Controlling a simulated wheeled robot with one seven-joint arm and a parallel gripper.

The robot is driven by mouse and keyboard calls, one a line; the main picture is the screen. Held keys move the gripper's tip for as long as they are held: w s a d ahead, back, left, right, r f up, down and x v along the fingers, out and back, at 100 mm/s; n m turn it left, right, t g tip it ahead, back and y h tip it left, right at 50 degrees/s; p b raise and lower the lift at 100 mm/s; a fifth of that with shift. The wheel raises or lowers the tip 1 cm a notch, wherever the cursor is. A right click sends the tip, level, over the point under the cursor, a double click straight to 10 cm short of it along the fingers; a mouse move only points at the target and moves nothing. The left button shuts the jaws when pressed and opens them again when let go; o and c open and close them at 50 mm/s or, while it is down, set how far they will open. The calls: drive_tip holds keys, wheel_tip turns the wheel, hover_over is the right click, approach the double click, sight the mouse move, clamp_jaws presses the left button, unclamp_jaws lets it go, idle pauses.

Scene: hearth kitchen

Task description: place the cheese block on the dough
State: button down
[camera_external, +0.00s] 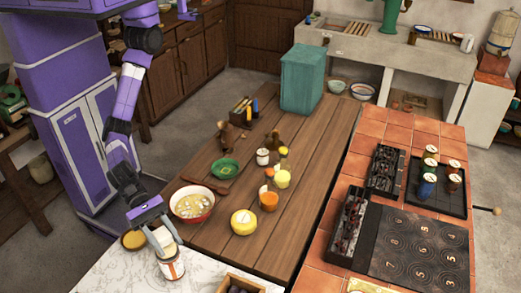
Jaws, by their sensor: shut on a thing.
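My gripper (164,242) is shut on a small pale cream block (162,237), which looks like the cheese block; the fingers partly cover it. It is at the near left, over the edge of the white marble counter. A white jar with a red-brown label (172,269) stands just below the fingers in the picture; I cannot tell whether they touch. A round tan-yellow thing (133,240) lies left of the gripper at the counter's edge. It may be the dough, but it is too small to be sure.
A red-rimmed bowl (192,204) with pale pieces stands right of my gripper on the wooden table (285,195). Beyond are a yellow round thing (243,222), an orange jar (268,200) and a green bowl (224,168). A wooden crate (240,284) stands at the front edge.

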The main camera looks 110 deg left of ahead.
drive_tip(key=shift+f, duration=0.25)
drive_tip(key=shift+f, duration=0.2)
drive_tip(key=c, duration=0.8)
unclamp_jaws()
drive_tip(key=shift+r, duration=0.25)
drive_tip(key=v, duration=1.2)
drive_tip(key=shift+a+f, duration=0.1)
